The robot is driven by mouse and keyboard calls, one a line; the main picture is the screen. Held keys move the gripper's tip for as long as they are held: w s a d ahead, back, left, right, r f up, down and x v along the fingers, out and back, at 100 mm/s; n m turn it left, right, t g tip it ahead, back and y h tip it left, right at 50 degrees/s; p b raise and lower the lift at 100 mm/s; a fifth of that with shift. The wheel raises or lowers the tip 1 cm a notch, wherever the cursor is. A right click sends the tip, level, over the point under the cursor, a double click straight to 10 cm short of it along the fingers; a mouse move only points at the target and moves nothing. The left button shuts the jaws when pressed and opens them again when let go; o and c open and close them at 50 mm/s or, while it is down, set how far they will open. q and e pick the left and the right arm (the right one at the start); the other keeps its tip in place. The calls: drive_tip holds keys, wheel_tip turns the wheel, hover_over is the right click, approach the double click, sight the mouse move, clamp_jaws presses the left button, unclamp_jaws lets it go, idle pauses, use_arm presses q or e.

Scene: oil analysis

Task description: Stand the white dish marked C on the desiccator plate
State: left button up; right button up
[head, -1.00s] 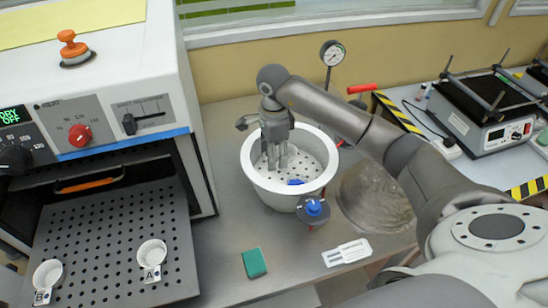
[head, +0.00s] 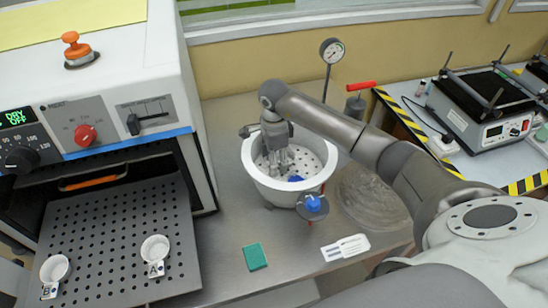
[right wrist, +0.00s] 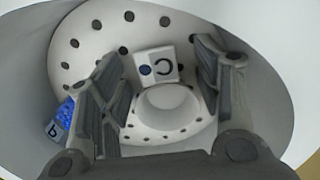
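The white dish marked C (right wrist: 168,104) is upright on the perforated desiccator plate (right wrist: 100,58), with its C tab toward the far side in the right wrist view. My right gripper (right wrist: 160,90) is open, with its fingers apart on either side of the dish. In the head view my right gripper (head: 279,170) reaches down into the white desiccator bowl (head: 256,181). Dish C is hidden behind the fingers there. My left gripper is not in view.
A blue item (head: 295,178) lies inside the bowl. A blue-knobbed valve (head: 313,204) is at its front rim. Dishes A (head: 155,248) and B (head: 54,268) sit on the oven shelf (head: 105,235). A green block (head: 254,257) and a white card (head: 345,247) lie in front.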

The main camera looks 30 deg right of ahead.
drive_tip(key=shift+o, duration=0.3)
drive_tip(key=shift+r, duration=0.2)
wheel_tip(320, 180, up, 12)
drive_tip(key=b, duration=0.3)
